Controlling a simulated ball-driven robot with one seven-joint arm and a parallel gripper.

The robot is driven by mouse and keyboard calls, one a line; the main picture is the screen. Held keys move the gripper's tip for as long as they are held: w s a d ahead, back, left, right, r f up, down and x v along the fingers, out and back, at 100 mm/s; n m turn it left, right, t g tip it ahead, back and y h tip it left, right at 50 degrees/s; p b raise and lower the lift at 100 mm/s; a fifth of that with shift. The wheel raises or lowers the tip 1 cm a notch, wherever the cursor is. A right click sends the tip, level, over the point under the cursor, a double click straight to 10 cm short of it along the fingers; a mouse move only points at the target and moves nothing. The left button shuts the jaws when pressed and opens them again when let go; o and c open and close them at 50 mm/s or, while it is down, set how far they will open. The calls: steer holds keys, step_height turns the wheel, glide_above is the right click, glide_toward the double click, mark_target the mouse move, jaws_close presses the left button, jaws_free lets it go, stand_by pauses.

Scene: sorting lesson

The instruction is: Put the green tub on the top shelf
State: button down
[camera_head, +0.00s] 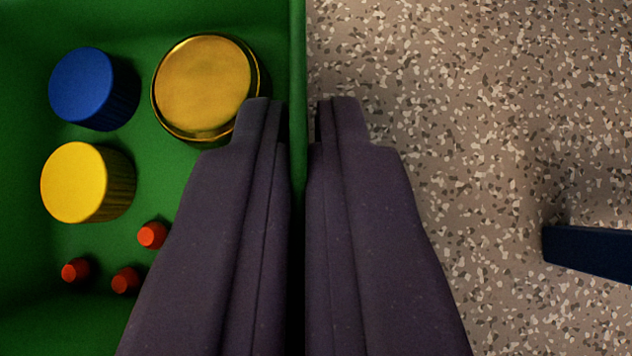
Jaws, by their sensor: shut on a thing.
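The green tub (190,225) fills the left side of the view, seen from above, with part of it beyond the picture's edges. My gripper (298,105) is shut on the tub's right wall, one finger inside the tub and one outside. In the tub lie a blue round piece (82,86), a yellow round piece (76,182), a gold round lidded thing (203,86) and several small red pieces (152,235). The left finger covers part of the gold thing's edge. The top shelf is not in view.
A speckled terrazzo surface (480,120) lies to the right of the tub and is mostly bare. A dark blue bar-like thing (590,250) juts in from the right edge. I cannot tell what it belongs to.

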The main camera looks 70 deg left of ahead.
steer(key=shift+f, duration=0.85)
steer(key=shift+f+b, duration=0.15)
steer(key=shift+b, duration=0.15)
steer(key=c, duration=1.3)
jaws_free()
steer(key=shift+o, duration=0.2)
